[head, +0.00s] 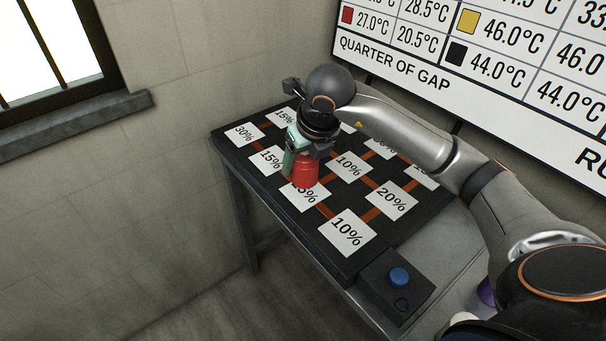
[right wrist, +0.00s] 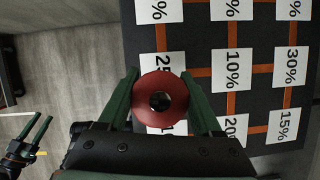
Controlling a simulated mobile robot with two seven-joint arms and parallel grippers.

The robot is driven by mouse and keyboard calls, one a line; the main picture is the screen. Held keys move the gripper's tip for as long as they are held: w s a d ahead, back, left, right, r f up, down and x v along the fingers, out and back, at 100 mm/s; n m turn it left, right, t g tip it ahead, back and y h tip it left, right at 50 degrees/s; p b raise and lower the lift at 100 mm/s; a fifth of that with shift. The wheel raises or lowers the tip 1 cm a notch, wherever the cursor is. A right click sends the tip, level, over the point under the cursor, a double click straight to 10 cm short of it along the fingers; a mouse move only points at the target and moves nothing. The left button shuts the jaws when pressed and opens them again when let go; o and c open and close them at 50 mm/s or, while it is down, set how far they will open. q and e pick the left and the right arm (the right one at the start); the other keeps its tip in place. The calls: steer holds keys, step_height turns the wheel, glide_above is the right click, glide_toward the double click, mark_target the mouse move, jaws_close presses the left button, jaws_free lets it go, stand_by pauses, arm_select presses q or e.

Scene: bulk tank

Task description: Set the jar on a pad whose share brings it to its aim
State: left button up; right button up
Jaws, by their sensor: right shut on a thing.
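My right gripper (head: 308,148) is shut on a red jar (head: 305,173), which also shows from above in the right wrist view (right wrist: 176,96) between the green fingers (right wrist: 160,100). The jar is over the dark pad board. It overlaps a white pad (head: 303,198) whose label is partly hidden; in the right wrist view this label begins with 25 (right wrist: 163,60). A neighbouring 15% pad (head: 266,158) lies just beyond. Whether the jar touches the board cannot be told. My left gripper (right wrist: 37,132) shows at the left of the right wrist view, fingers apart and empty.
Other pads include 10% (head: 347,233), 20% (head: 391,201), another 10% (head: 348,165) and 30% (head: 244,134). A box with a blue button (head: 399,277) stands at the board's near end. The wall sign (head: 480,60) shows colour-marked temperatures, with 27.0°C beside red, and QUARTER OF GAP.

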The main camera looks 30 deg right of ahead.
mark_target(303, 174)
steer(key=shift+w+d+f, duration=0.35)
steer(key=shift+w+f, duration=0.1)
steer(key=shift+f, duration=0.2)
steer(key=shift+w+d+f, duration=0.15)
steer(key=shift+f, duration=0.85)
steer(key=shift+w+d+f, duration=0.1)
steer(key=shift+w+f, duration=0.05)
steer(key=shift+f, duration=0.85)
steer(key=shift+f, duration=0.1)
steer(key=o, duration=1.5)
